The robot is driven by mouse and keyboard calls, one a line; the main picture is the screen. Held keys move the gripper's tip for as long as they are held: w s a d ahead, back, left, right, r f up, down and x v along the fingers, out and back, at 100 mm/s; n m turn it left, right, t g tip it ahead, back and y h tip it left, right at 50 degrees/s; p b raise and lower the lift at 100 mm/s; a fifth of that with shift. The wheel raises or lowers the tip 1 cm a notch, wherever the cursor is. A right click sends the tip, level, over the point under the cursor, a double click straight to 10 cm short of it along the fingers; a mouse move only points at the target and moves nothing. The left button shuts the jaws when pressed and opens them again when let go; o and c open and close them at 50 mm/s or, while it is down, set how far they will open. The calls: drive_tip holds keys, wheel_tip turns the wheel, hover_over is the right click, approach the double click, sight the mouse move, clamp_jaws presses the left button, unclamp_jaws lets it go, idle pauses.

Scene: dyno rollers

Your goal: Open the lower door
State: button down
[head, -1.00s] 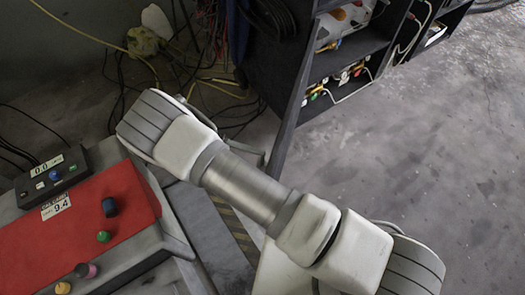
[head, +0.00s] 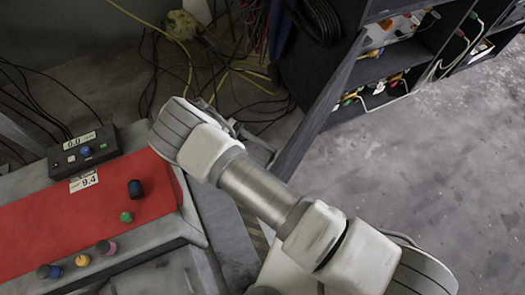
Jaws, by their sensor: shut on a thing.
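The lower door (head: 308,125) is a dark panel on the dark cabinet at the upper right. It stands swung out from the cabinet, its near end pointing toward the bottom of the picture. My gripper (head: 268,150) is only partly seen, as grey parts beyond my white wrist, at the door's near left edge. It is shut on the door there. The exact grip point and any handle are too small or hidden to tell. My arm crosses the picture from the lower right and covers part of the floor near the door.
A red-topped console (head: 90,215) with coloured knobs stands at the left, with a small black box (head: 84,155) behind it. Cables (head: 150,80) lie on the floor at the back. Cabinet shelves (head: 375,65) hold equipment. The floor (head: 430,160) at the right is clear.

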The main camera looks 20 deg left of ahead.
drive_tip(key=shift+c, duration=2.2)
unclamp_jaws()
drive_tip(key=shift+r, duration=0.1)
drive_tip(key=w+d+r+p, duration=0.3)
drive_tip(key=d+r, duration=0.7)
drive_tip(key=d, duration=0.1)
drive_tip(key=shift+w+r+p, duration=0.35)
drive_tip(key=shift+w+r, duration=0.05)
